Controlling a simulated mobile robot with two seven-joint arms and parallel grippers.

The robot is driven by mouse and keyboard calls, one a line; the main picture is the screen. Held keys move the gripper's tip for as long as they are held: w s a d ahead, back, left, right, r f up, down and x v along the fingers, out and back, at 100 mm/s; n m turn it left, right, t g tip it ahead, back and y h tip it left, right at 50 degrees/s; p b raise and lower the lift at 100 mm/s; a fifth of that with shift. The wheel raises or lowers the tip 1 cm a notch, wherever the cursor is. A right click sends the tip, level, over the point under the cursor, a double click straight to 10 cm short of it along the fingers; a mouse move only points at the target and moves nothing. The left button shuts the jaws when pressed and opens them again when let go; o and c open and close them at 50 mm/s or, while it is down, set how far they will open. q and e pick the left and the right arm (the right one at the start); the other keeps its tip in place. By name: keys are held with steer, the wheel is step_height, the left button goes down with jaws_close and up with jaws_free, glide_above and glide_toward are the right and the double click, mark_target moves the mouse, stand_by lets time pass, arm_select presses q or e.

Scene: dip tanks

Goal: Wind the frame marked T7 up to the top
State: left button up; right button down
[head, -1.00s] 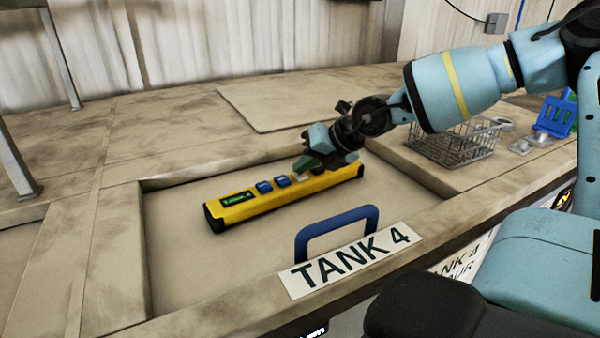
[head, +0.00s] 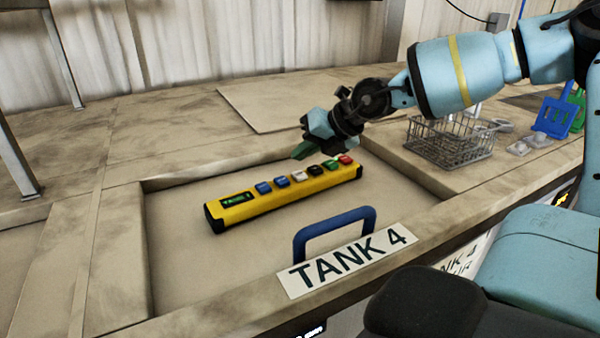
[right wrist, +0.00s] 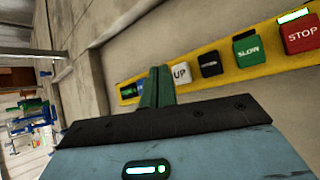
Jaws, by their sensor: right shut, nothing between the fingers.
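A yellow control pendant (head: 285,200) lies in the recess behind the TANK 4 label (head: 346,259). It has a small green-lit display (head: 238,199) and a row of blue, white, black, green and red buttons. In the right wrist view, the white button (right wrist: 181,73) reads UP, the green one (right wrist: 246,50) SLOW and the red one (right wrist: 301,34) STOP. My right gripper (head: 299,153) is shut and empty, just above and behind the pendant, apart from it. Its green fingertips (right wrist: 156,84) hide part of the button row. I see no frame marked T7. My left gripper is not in view.
A blue handle (head: 335,233) stands up at the recess's front edge. A wire basket (head: 450,145) sits on the right, with blue and green pieces (head: 556,117) beyond it. A flat board (head: 270,105) lies behind. The counter at left is clear.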

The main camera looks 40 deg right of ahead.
mark_target(304, 175)
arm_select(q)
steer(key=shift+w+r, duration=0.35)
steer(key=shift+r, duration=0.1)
arm_select(e)
steer(key=shift+r, duration=1.65)
